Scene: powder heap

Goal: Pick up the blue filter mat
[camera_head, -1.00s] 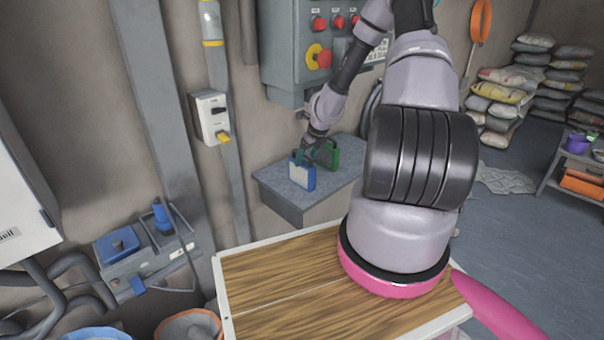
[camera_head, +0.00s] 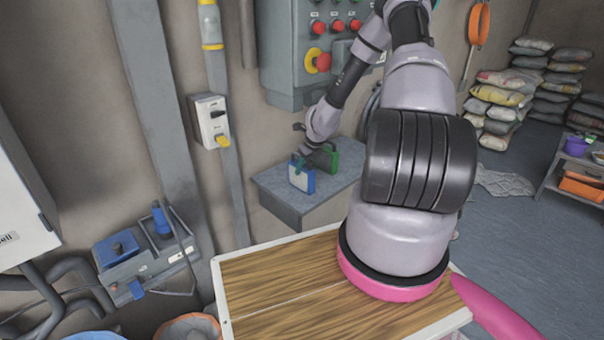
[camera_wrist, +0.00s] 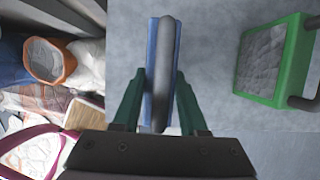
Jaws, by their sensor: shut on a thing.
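The blue filter mat (camera_head: 302,178) is a blue-framed piece with a pale face, upright on the grey shelf (camera_head: 292,200) below the control box. In the wrist view the blue filter mat (camera_wrist: 152,72) shows edge-on from above, with a grey handle along its top. My gripper (camera_wrist: 160,100) has its green fingers on both sides of it, shut on it. In the head view my gripper (camera_head: 301,158) is at the mat's top. I cannot tell whether the mat's bottom touches the shelf.
A green-framed filter mat (camera_head: 326,157) stands close behind and right; it also shows in the wrist view (camera_wrist: 274,62). The control box (camera_head: 290,50) hangs on the wall above the shelf. A wall switch (camera_head: 209,120) is to the left. The shelf's front right is bare.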

